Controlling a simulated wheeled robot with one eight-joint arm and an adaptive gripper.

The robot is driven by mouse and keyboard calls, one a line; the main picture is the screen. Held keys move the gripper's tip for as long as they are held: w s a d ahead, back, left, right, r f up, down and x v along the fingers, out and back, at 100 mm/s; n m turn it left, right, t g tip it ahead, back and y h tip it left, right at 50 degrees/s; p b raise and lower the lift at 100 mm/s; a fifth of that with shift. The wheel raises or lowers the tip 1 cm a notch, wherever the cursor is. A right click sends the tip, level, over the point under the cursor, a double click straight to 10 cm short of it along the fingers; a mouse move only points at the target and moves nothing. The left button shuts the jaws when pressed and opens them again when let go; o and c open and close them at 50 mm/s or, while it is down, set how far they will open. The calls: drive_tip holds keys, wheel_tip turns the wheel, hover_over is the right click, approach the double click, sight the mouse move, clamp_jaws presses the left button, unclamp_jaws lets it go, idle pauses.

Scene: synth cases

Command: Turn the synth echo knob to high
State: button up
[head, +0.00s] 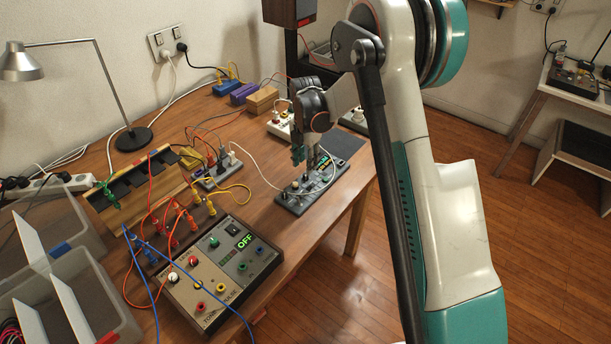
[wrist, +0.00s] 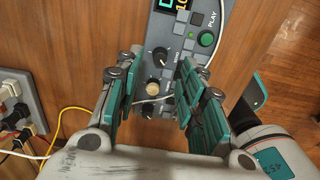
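A grey synth module (head: 292,200) lies near the right edge of the wooden table, under my gripper (head: 307,160). In the wrist view the module (wrist: 186,52) has a lit display, a green button marked PLAY (wrist: 206,39) and several small buttons. A black knob with a white pointer (wrist: 160,55) sits near my fingertips, and another knob (wrist: 148,109) shows lower between the fingers. I cannot read which is the echo knob. My gripper (wrist: 161,66) is open above the module, with its teal fingers on either side of the knobs. I see nothing held.
A larger synth box reading OFF (head: 225,270) stands at the table's front with several coloured cables. A lamp (head: 130,139) and clear bins (head: 95,285) are at left. Bare wood lies beside the module.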

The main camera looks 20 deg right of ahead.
sight(306, 176)
wheel_tip(306, 176, down, 5)
drive_tip(key=shift+f+b, duration=0.1)
drive_tip(key=shift+b, duration=0.6)
clamp_jaws()
